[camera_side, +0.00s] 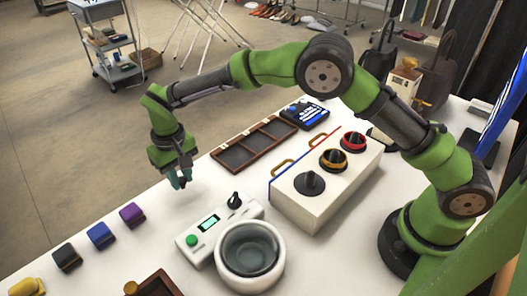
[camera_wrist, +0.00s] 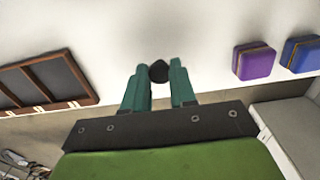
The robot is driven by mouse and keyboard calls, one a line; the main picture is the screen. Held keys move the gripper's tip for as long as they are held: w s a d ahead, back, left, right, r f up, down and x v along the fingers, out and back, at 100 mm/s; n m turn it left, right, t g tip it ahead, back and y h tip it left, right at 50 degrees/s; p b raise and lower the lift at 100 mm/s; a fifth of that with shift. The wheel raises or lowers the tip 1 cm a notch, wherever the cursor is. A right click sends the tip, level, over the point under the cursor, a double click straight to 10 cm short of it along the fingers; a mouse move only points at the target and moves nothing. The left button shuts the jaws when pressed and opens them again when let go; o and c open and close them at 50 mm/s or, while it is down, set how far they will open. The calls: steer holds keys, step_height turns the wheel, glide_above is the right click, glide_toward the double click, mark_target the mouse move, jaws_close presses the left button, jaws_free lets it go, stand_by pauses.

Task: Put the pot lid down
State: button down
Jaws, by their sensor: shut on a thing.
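My gripper (camera_side: 180,180) is over the white table, left of the brown divided tray. Its teal fingers, also in the wrist view (camera_wrist: 158,82), are shut on a small dark round knob (camera_wrist: 158,71), apparently the pot lid's. I cannot make out the lid's plate around the knob. In the side view the fingers hide the knob, and I cannot tell whether the lid touches the table. The white round pot (camera_side: 222,262) stands nearer the camera and to the right of my gripper. Its grey bowl shows inside.
A control unit (camera_side: 188,243) with a green button adjoins the pot. A white box (camera_side: 285,208) with several knobs stands right. The divided tray (camera_side: 236,158) lies behind. Purple (camera_side: 132,214), blue (camera_side: 101,235) and black (camera_side: 67,256) blocks line the left edge. Bare table lies between blocks and gripper.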

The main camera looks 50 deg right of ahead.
steer(key=shift+f, duration=1.2)
steer(key=shift+f, duration=0.2)
steer(key=c, duration=0.9)
jaws_free()
